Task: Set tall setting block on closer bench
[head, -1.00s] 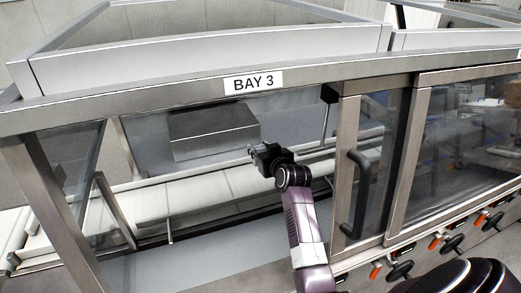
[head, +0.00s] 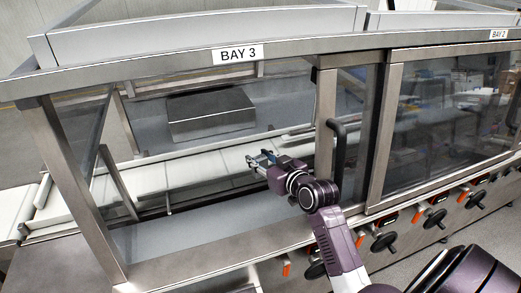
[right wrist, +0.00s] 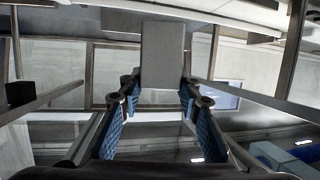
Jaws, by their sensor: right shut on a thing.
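My right gripper (head: 262,160) reaches through the open front of bay 3, above the pale conveyor. In the right wrist view its blue-padded fingers (right wrist: 160,108) are shut on a plain grey upright block (right wrist: 162,55), which stands up beyond the fingertips. In the head view the held block cannot be made out clearly against the pale conveyor. I cannot tell which surface is the closer bench. My left gripper is not in view.
A steel frame with the BAY 3 sign (head: 238,54) runs above the arm. A door handle (head: 338,150) and post stand just right of it. A large steel box (head: 211,113) lies behind the conveyor (head: 185,173). Valve handles (head: 384,242) line the lower front.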

